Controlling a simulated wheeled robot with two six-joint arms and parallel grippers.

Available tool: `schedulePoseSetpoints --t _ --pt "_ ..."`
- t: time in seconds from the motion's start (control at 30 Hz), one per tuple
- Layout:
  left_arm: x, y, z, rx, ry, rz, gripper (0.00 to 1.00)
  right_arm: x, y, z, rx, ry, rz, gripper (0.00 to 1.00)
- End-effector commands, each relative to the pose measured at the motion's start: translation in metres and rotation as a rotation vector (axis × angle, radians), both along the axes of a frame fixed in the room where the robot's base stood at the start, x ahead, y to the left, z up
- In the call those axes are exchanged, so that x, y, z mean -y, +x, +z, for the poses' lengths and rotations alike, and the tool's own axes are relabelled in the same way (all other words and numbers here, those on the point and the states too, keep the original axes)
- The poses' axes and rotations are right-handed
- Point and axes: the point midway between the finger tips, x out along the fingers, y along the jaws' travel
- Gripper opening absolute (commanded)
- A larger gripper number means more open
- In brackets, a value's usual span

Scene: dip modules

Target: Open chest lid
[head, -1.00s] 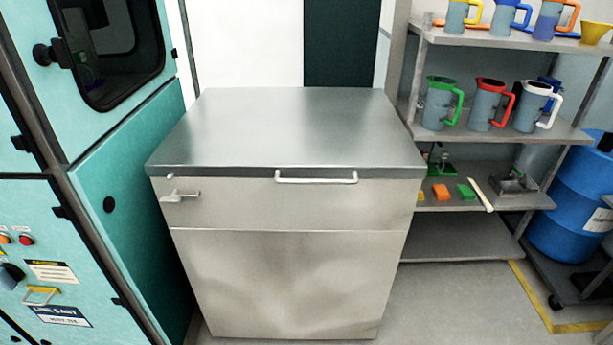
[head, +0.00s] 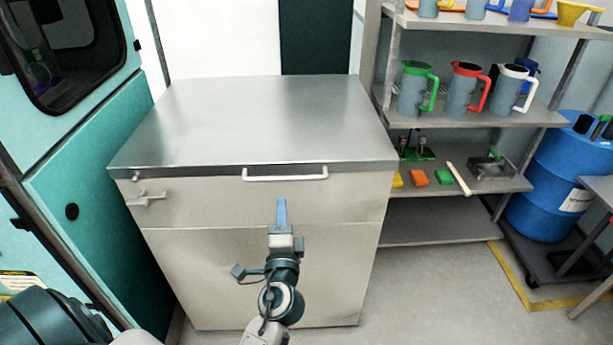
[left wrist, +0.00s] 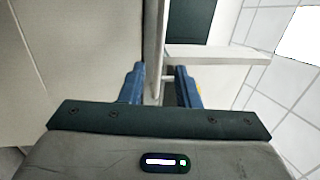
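The chest (head: 260,260) is a pale metal cabinet with a flat grey lid (head: 260,115), which is shut. A white bar handle (head: 285,178) runs along the lid's front edge, and a small latch (head: 146,198) sits at the front left. My left gripper (head: 282,205) is in front of the chest, its blue fingertips just below the handle in the picture. In the left wrist view its two fingers (left wrist: 160,85) are apart, with pale bars and edges visible between and beyond them. I cannot tell whether they touch the handle. My right gripper is not in view.
A shelf unit (head: 480,115) with jugs and small coloured blocks stands right of the chest. A blue drum (head: 545,190) is at the far right. A teal machine (head: 90,190) stands close on the left. The lid top is bare.

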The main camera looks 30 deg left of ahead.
Motion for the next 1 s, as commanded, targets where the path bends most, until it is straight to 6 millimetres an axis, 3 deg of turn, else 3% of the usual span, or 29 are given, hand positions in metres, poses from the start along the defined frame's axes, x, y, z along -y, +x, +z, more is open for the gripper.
schedulePoseSetpoints --t 0.53,0.7,1.0 --pt "-0.046 0.075 0.020 0.001 0.001 -0.001 0.29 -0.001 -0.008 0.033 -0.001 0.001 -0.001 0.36" --pt "-0.053 0.086 0.020 0.000 -0.001 0.000 0.29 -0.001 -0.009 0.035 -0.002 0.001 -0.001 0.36" --pt "-0.054 0.088 0.019 -0.001 -0.003 0.000 0.29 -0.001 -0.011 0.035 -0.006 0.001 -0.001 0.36"
